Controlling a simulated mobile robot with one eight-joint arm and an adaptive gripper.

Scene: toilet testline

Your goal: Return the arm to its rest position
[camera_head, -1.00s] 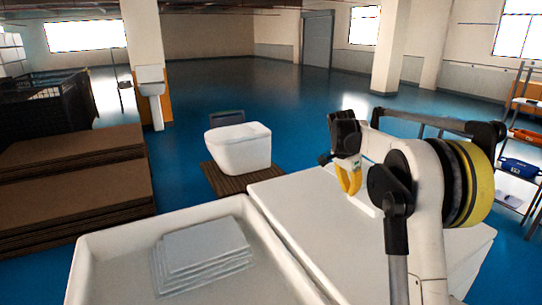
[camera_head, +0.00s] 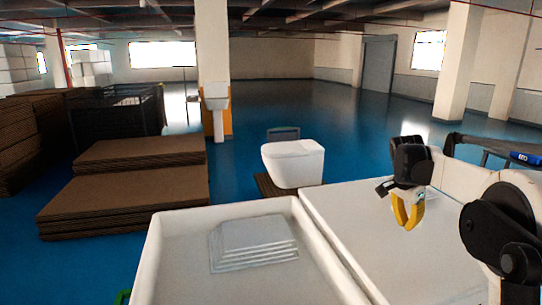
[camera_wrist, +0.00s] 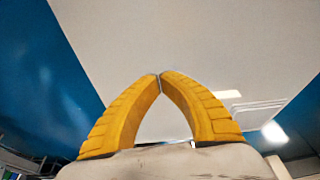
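My gripper (camera_head: 408,226) hangs from my bent arm above the white flat surface at the right of the head view. Its two yellow fingers point down. In the wrist view the fingertips (camera_wrist: 160,75) meet and nothing shows between them, so the gripper is shut and empty. My arm's white link and black joint show at the right edge of the head view. Part of the arm is cut off by the frame there.
A white tray (camera_head: 172,242) with stacked pale sheets (camera_head: 254,246) stands in front. The white surface (camera_head: 345,215) adjoins it. A white toilet (camera_head: 292,163) stands behind. Brown stacked boards (camera_head: 130,190) and a dark crate (camera_head: 115,112) lie left. Blue floor is open behind.

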